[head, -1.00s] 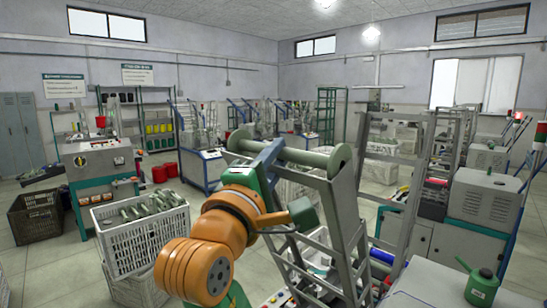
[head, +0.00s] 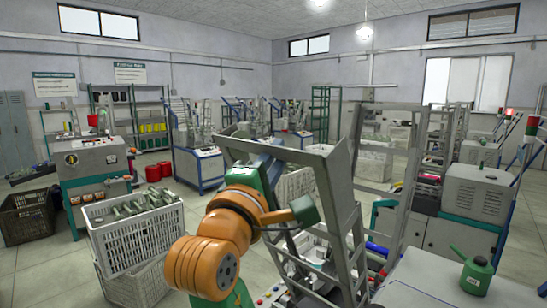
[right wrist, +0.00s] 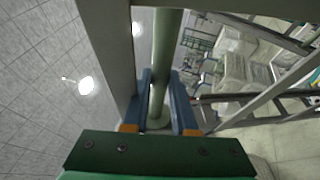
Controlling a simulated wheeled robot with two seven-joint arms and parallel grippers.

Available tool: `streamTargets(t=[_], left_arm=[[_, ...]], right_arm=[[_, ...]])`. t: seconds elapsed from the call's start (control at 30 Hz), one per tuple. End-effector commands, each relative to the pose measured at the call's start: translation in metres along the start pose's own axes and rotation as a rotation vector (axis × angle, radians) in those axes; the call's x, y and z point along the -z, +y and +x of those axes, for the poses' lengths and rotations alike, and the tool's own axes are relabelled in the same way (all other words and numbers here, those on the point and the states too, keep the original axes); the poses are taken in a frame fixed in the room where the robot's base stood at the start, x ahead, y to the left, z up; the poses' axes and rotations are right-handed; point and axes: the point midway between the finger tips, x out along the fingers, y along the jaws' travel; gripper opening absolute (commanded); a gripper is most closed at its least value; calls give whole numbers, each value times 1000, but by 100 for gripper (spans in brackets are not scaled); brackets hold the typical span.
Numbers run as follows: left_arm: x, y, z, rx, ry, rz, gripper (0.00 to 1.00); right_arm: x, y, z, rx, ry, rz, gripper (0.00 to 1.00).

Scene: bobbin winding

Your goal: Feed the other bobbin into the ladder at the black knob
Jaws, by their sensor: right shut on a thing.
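The grey ladder (head: 345,215) stands in front of me in the head view, with a wide plate across its top. My right gripper (head: 268,164), green with blue fingers on an orange arm, is behind that plate at the ladder's top. In the right wrist view, the blue fingers (right wrist: 161,88) are shut on the green bobbin (right wrist: 166,60), one on each side of its shaft. Its flange shows below, between the fingers. A grey ladder plate (right wrist: 108,60) runs close beside the left finger. In the head view the plate hides the bobbin. I cannot make out the black knob. My left gripper is out of view.
A white crate (head: 125,245) of green bobbins stands at the left, beside a green-grey machine (head: 92,160). A green oil can (head: 476,274) stands on a light surface at the lower right. Another grey frame (head: 393,180) rises right behind the ladder.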

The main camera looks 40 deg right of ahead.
Motion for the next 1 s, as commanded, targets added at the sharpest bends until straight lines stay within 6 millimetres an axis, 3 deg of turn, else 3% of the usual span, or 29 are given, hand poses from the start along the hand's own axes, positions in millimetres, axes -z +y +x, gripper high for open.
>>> streamTargets(t=[0.3, 0.73, 1.0], left_arm=[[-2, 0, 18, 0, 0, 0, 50], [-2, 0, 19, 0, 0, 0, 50], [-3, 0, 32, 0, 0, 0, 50]], right_arm=[[-1, -22, 2, 0, 1, 0, 0], [-1, -25, 3, 0, 0, 0, 0], [-2, -41, 4, 1, -1, -1, 0]])
